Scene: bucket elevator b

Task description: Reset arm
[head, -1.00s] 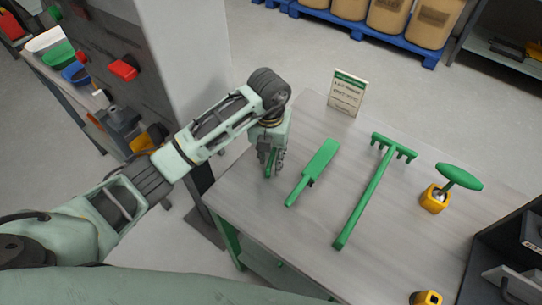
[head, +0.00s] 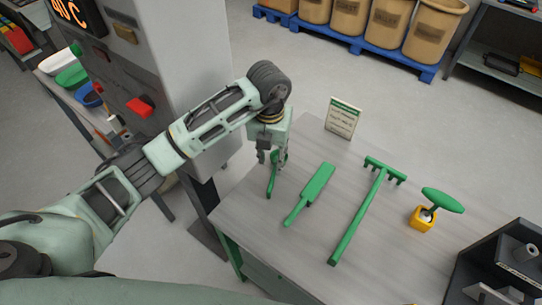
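My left arm comes in from the left, and its gripper (head: 271,158) points down at the left end of the grey table (head: 300,235). Its fingers look apart, and I see nothing held. A small green hand tool (head: 271,184) lies on the table just below and behind the fingers, partly hidden by them. My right gripper is out of view.
A green scraper (head: 312,192), a green rake (head: 358,222) and a green-topped tool in a yellow holder (head: 423,218) are on the table. A sign (head: 342,118) stands behind. A grey machine cabinet with a red button (head: 140,107) is left of the table.

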